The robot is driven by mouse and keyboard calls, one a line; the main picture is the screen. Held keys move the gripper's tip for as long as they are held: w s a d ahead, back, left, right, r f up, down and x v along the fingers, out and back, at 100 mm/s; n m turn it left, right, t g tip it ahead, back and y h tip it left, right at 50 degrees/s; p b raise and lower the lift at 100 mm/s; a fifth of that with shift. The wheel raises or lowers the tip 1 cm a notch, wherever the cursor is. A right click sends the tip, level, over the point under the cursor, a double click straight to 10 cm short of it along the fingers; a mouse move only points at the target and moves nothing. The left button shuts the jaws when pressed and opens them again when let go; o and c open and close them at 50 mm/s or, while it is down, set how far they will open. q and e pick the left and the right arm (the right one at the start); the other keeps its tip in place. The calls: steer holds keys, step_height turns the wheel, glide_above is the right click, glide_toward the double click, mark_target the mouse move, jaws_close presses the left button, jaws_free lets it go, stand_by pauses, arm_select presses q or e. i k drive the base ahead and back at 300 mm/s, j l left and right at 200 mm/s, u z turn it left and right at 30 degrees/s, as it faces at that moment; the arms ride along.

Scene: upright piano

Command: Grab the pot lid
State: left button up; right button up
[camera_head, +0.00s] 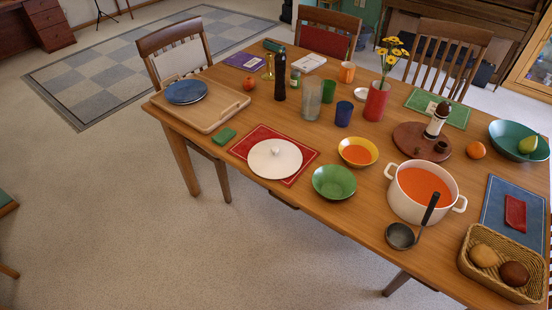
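Neither of my grippers shows in the head view.
A green bowl (334,183) and a yellow bowl of orange soup (357,154) stand just right of the lid. A green sponge-like block (224,136) lies to its left, near a wooden tray (205,118). A bread basket (478,279) fills the right corner. Floor in front is clear.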

mark_target(273, 160)
steer(key=l+u, duration=0.65)
steer(key=u, duration=0.2)
steer(key=l+u, duration=0.45)
steer(key=k+j, duration=0.05)
steer(key=j, duration=0.1)
